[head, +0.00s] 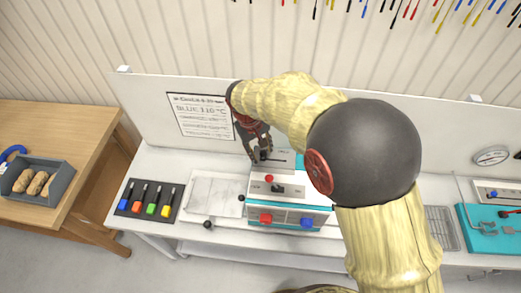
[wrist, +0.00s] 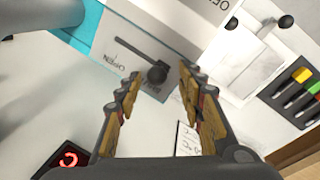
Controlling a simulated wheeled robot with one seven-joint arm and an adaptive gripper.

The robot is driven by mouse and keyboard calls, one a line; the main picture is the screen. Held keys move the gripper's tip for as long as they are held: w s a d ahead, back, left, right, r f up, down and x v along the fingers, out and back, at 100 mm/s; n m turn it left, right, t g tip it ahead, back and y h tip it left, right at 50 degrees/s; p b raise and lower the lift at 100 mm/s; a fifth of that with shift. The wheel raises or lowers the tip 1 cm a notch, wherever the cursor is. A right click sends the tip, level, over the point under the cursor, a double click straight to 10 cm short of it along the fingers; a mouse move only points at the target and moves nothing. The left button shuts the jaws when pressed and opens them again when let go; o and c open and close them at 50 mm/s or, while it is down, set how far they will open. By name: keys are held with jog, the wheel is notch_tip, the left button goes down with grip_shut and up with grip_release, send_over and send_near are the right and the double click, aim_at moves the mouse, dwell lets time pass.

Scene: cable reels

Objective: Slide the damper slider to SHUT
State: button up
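The damper slider shows in the wrist view as a round black knob (wrist: 157,73) on a grey panel (wrist: 110,25), with a thin dark slot running up and left from it. A label reading OPEN stands beside the slot; another label near the knob is partly hidden and I cannot read it. My gripper (wrist: 158,76) is open, with one finger on each side of the knob in this picture. I cannot tell whether either finger touches it. In the head view my gripper (head: 259,155) is low over the panel at the back of the teal-and-white box and hides the knob.
The teal-and-white box (head: 290,212) has a red and a blue button in front and a small lever on top. A white tray-like plate (head: 213,190) and a dark rack of coloured handles (head: 147,201) lie to the left. The back wall (head: 150,105) is close behind.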

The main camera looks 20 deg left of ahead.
notch_tip(320, 180, up, 12)
jog(key=s+a, duration=0.1)
jog(key=shift+s+a+f, duration=0.25)
jog(key=shift+s+a, duration=0.05)
dwell(0.4)
jog(key=s+d+f+m+t+b, duration=0.1)
jog(key=s+d+f+m+b, duration=0.2)
jog(key=d, duration=1)
jog(key=s+d+f+m+t+y+b, duration=0.1)
jog(key=s+d+f+m+b, duration=0.2)
jog(key=s+d+b, duration=0.6)
jog(key=s+d+f+m+t+b, duration=0.2)
jog(key=d+b, duration=0.6)
jog(key=d, duration=0.9)
jog(key=s+f+m, duration=0.1)
jog(key=s+f, duration=0.1)
jog(key=s, duration=0.1)
jog(key=shift+s+d+y, duration=0.3)
jog(key=shift+s+d, duration=0.05)
jog(key=shift+s, duration=0.05)
